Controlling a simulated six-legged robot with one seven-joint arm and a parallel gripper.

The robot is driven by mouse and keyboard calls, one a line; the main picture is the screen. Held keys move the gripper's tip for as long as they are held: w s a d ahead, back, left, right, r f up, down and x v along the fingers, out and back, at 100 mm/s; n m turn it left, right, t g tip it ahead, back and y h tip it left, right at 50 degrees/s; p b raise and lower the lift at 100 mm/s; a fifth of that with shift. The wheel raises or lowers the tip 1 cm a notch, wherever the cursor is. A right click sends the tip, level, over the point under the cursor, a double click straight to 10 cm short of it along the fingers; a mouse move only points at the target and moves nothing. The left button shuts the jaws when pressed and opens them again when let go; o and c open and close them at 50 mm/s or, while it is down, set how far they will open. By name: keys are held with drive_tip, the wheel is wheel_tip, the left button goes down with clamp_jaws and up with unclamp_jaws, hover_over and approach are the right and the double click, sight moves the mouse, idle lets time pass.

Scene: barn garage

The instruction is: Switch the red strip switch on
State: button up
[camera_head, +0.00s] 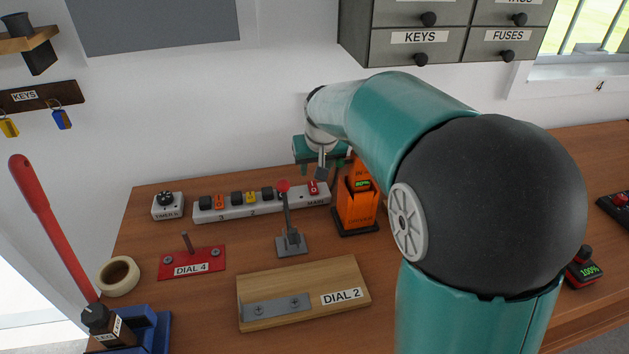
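A white power strip (232,213) lies on the bench near the wall, with several black and orange-red switches along it. Its labels include 3, 2 and MAIN. A red switch (313,188) sits at its right end, above the MAIN label; its on or off position is too small to tell. My gripper (322,171) hangs just above and behind that end, close to the red switch. Whether it touches is unclear. My arm comes in from the right. The fingers are small and partly hidden, so their opening cannot be made out. Nothing is clearly held.
A grey lever with a red knob (284,186) stands in front of the strip. An orange device (357,205) reading 80% stands right of it. A timer (167,206), DIAL 4 plate (193,264), DIAL 2 board (304,284) and tape roll (119,275) are nearby. Drawers (420,38) hang above.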

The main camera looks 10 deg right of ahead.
sight(313, 184)
drive_tip(key=x, duration=0.8)
drive_tip(key=shift+w+f, duration=0.2)
drive_tip(key=shift+f, duration=0.1)
drive_tip(key=shift+c, duration=0.4)
clamp_jaws()
drive_tip(key=shift+w+g, duration=0.3)
drive_tip(key=shift+g, duration=0.95)
drive_tip(key=shift+w+g, duration=0.3)
drive_tip(key=shift+g, duration=0.95)
drive_tip(key=shift+o, duration=0.4)
unclamp_jaws()
